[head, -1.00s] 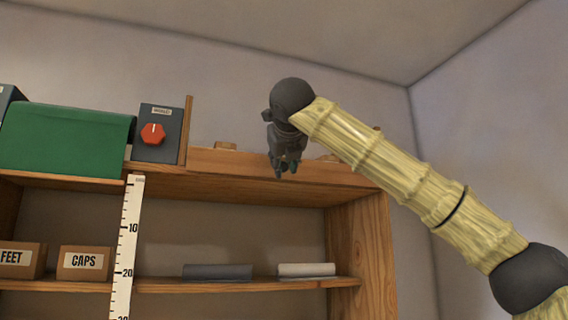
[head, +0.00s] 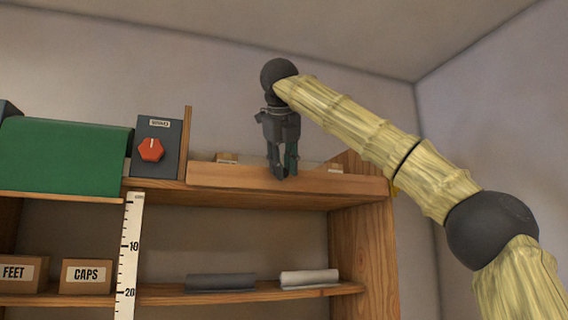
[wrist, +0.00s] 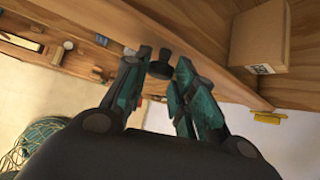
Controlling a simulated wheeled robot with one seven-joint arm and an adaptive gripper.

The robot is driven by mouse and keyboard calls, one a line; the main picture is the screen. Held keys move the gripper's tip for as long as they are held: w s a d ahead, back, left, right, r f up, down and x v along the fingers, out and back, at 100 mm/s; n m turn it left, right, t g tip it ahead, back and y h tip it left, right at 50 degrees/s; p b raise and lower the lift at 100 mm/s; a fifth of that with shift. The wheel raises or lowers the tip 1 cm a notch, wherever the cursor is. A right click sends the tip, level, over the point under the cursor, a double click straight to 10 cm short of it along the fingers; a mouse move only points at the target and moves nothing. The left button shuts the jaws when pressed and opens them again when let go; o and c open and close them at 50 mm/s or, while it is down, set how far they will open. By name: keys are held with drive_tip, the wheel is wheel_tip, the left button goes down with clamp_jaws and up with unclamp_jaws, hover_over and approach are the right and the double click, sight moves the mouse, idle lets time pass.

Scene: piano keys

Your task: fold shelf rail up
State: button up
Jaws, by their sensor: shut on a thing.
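The shelf rail (head: 225,176) is a long wooden board along the front edge of the top shelf, right of the upright divider. My gripper (head: 283,174) hangs down in front of the rail's middle and covers part of it. In the wrist view, my gripper's teal fingers (wrist: 167,72) stand on either side of a dark round knob (wrist: 160,55) and are shut on it. The knob is close to the wooden rail (wrist: 222,82); how it is fixed is not clear. In the head view the knob is hidden.
A dark box with a red dial (head: 151,150) stands left of the divider, beside a green-covered thing (head: 65,157). A white ruler (head: 129,250) hangs below. Rolls and labelled boxes (head: 87,276) sit on the lower shelf. A cardboard box (wrist: 258,38) shows in the wrist view.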

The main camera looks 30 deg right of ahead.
idle(0.3)
drive_tip(key=o, duration=0.9)
drive_tip(key=shift+w, duration=0.1)
drive_tip(key=shift+o, duration=0.5)
drive_tip(key=shift+w+d, duration=0.1)
drive_tip(key=shift+d, duration=0.05)
drive_tip(key=v, duration=1.2)
drive_tip(key=shift+w, duration=0.1)
